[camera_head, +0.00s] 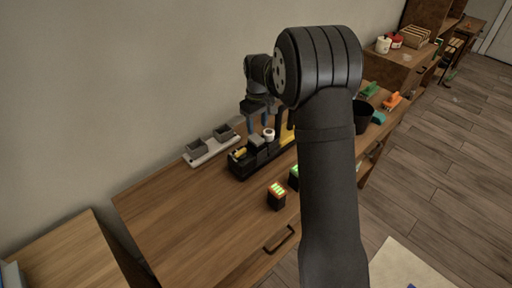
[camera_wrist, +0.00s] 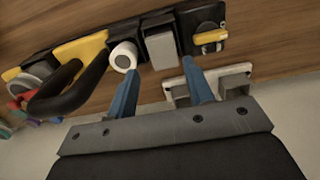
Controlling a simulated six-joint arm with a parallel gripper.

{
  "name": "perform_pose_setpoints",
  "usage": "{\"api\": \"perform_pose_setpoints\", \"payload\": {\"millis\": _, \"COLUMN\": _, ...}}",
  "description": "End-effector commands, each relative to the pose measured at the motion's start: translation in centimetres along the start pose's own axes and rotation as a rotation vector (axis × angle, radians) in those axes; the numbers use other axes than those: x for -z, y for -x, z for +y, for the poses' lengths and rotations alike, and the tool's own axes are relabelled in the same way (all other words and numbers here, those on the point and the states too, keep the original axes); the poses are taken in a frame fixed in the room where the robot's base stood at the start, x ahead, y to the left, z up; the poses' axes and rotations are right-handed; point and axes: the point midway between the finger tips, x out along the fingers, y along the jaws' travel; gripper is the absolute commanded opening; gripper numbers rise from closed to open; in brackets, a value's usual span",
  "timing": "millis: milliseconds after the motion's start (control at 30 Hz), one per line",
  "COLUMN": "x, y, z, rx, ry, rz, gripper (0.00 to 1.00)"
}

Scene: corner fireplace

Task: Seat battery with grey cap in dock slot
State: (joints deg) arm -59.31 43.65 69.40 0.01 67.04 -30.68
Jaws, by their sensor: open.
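A long black dock (camera_head: 240,170) with yellow parts lies on the wooden table. A grey-topped block (camera_wrist: 162,49), possibly the grey-capped battery, stands in the dock between a white round piece (camera_wrist: 123,56) and a yellow knob (camera_wrist: 211,37). It also shows in the head view (camera_head: 257,141). My gripper (camera_wrist: 160,68) is open, its blue fingers pointing at the dock. In the wrist view the fingertips lie either side of the grey block's near end; I cannot tell whether they touch it. In the head view my gripper (camera_head: 259,112) is above the dock.
A white plate (camera_head: 208,155) with two grey blocks lies left of the dock. A dark block with a lit green and orange top (camera_head: 277,197) stands in front; another (camera_head: 293,178) is partly hidden by my arm. A black cup (camera_head: 361,117) stands to the right. The table's left part is clear.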

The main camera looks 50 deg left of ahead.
Motion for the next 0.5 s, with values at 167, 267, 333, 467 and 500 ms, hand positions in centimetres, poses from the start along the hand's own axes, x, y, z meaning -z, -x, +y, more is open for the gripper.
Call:
{"api": "perform_pose_setpoints", "payload": {"millis": 167, "x": 0.0, "y": -1.9, "z": 0.0, "rx": 0.000, "ry": 0.000, "rz": 0.000, "gripper": 0.47}}
{"api": "perform_pose_setpoints", "payload": {"millis": 267, "x": 0.1, "y": -2.3, "z": 0.0, "rx": -0.001, "ry": 0.000, "rz": 0.001, "gripper": 0.47}}
{"api": "perform_pose_setpoints", "payload": {"millis": 333, "x": 0.1, "y": -2.7, "z": -0.1, "rx": 0.000, "ry": 0.000, "rz": 0.001, "gripper": 0.47}}
{"api": "perform_pose_setpoints", "payload": {"millis": 467, "x": 0.2, "y": -4.3, "z": -0.3, "rx": 0.000, "ry": 0.000, "rz": -0.001, "gripper": 0.47}}
{"api": "perform_pose_setpoints", "payload": {"millis": 500, "x": 0.2, "y": -5.0, "z": -0.4, "rx": 0.001, "ry": 0.000, "rz": -0.002, "gripper": 0.47}}
